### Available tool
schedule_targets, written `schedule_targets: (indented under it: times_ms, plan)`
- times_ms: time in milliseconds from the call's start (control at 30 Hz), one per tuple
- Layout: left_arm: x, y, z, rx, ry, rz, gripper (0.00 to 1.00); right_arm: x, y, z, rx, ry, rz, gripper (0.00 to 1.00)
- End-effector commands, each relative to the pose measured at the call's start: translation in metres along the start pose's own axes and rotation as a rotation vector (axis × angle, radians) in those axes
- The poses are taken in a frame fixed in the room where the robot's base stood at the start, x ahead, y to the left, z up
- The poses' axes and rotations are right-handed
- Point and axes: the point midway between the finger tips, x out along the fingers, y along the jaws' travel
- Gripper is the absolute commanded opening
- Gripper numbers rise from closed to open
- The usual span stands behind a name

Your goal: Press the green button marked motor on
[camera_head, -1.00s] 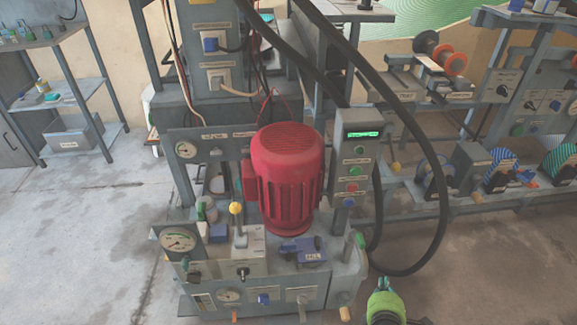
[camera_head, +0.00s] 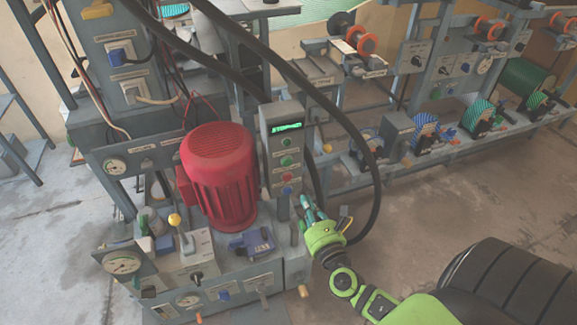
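The grey control panel (camera_head: 271,150) stands upright to the right of the red motor (camera_head: 218,175). It has a lit green display (camera_head: 287,127) at the top. Below are an upper green button (camera_head: 286,143), a lower green button (camera_head: 286,161), a red button (camera_head: 288,177) and a blue one (camera_head: 287,190). The labels are too small to read, so I cannot tell which green button is marked motor on. My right gripper (camera_head: 308,203) is just right of and below the panel's lower end, apart from the green buttons; its finger opening is unclear. My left gripper is out of view.
Thick black hoses (camera_head: 352,129) arch over the panel and down behind my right gripper. The press base (camera_head: 250,268) carries a yellow-knobbed lever (camera_head: 174,220) and a gauge (camera_head: 122,262). A bench with reels (camera_head: 425,130) stands at right.

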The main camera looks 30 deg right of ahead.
Motion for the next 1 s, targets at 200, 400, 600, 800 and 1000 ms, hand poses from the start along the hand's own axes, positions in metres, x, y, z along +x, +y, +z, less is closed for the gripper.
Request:
schedule_targets:
  times_ms: [200, 400, 600, 800, 1000]
  plan:
    - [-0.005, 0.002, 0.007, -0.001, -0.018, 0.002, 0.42, 0.029, 0.0, 0.003, 0.002, -0.003, -0.002, 0.0]
    - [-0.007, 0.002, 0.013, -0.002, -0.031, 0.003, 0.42, 0.073, 0.0, 0.002, 0.003, -0.003, -0.003, 0.0]
    - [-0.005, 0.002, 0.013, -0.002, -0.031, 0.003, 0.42, 0.111, 0.0, 0.001, 0.002, -0.002, -0.003, 0.0]
    - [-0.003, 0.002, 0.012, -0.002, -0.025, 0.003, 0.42, 0.133, 0.0, 0.0, 0.003, -0.001, -0.002, 0.0]
    - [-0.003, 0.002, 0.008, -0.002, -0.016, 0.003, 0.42, 0.138, 0.0, 0.0, 0.003, 0.0, -0.001, 0.0]
